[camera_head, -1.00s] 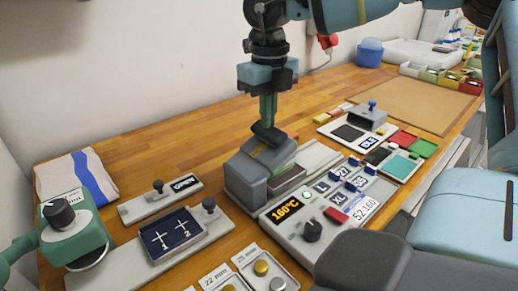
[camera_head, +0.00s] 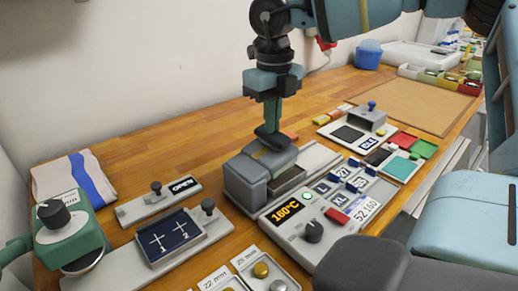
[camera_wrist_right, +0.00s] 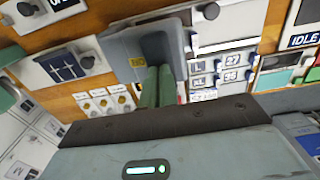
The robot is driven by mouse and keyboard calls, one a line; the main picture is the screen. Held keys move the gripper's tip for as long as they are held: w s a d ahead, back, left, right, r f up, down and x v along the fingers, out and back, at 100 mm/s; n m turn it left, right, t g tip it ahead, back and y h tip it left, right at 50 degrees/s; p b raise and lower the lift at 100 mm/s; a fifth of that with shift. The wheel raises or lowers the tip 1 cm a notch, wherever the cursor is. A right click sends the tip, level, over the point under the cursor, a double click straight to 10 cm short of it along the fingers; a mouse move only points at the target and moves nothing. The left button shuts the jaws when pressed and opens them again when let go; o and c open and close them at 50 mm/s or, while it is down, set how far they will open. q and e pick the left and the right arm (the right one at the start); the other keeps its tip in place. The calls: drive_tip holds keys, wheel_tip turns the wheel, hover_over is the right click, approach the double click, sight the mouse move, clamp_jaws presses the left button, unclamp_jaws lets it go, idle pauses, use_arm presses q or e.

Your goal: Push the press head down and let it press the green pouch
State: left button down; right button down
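The grey press (camera_head: 246,183) stands at the centre of the bench, its head (camera_head: 272,157) lowered close over the base. My right gripper (camera_head: 270,128) is above it, green fingers pointing down with their tips at the dark bar on top of the head. In the right wrist view the two fingers (camera_wrist_right: 158,85) are close together, against the grey press head (camera_wrist_right: 150,45). They look shut with nothing between them. I cannot make out the green pouch; the head may cover it. My left gripper is not in view.
A control panel (camera_head: 312,231) reading 160°C with a lit green lamp is right of the press. A dark-topped fixture (camera_head: 168,238) and a green machine with a black knob (camera_head: 66,235) are left. Folded cloth (camera_head: 72,178) lies at the far left.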

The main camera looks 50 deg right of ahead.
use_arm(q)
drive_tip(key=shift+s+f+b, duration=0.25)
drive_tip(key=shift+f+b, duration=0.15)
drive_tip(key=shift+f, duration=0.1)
use_arm(e)
drive_tip(key=shift+s+d+f, duration=0.1)
drive_tip(key=shift+d+f, duration=0.15)
drive_tip(key=shift+f, duration=0.25)
drive_tip(key=shift+d+f, duration=0.2)
drive_tip(key=shift+f, duration=0.25)
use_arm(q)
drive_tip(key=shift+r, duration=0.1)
use_arm(e)
drive_tip(key=shift+r, duration=0.25)
